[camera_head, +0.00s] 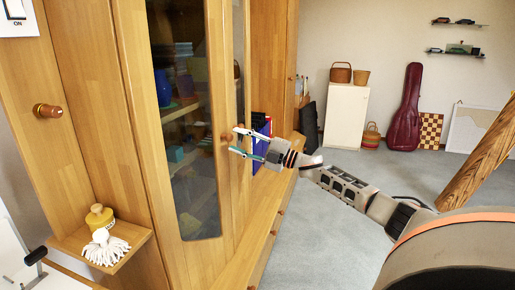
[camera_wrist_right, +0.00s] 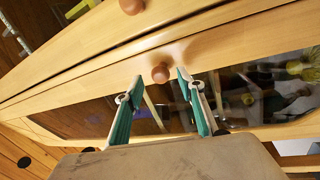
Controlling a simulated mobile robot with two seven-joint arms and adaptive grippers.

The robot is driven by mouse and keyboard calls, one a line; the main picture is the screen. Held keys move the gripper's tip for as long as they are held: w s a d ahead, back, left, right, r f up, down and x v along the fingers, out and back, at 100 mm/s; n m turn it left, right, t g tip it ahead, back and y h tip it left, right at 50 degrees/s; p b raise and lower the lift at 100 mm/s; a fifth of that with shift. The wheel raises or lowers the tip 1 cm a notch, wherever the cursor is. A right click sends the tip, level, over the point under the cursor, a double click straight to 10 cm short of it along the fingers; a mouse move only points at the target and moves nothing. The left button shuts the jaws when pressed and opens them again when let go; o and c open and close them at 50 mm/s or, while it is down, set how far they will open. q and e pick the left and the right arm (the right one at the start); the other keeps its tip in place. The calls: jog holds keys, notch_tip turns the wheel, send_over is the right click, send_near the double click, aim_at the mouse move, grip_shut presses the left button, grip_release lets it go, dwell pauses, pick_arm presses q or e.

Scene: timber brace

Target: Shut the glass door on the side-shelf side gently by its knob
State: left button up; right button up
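The glass door (camera_head: 152,105) on the side-shelf side has a wooden frame and a long dark pane. Its round wooden knob (camera_head: 225,137) is near the frame's right edge. My right gripper (camera_head: 236,141) is open at the knob, its fingers pointing left toward the door. In the right wrist view the knob (camera_wrist_right: 160,72) appears between and slightly beyond the two open teal fingertips (camera_wrist_right: 159,77); I see no clear contact. I cannot tell how far ajar the door stands. The side shelf (camera_head: 135,237) is at lower left. My left gripper is not in view.
A second round knob (camera_wrist_right: 131,6) shows in the right wrist view. Blue books (camera_head: 260,132) stand just behind my right gripper. Grey floor (camera_head: 320,235) is open to the right.

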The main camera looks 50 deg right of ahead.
jog(key=v, duration=0.7)
jog(key=shift+s, duration=0.25)
jog(key=shift+d+f, duration=0.1)
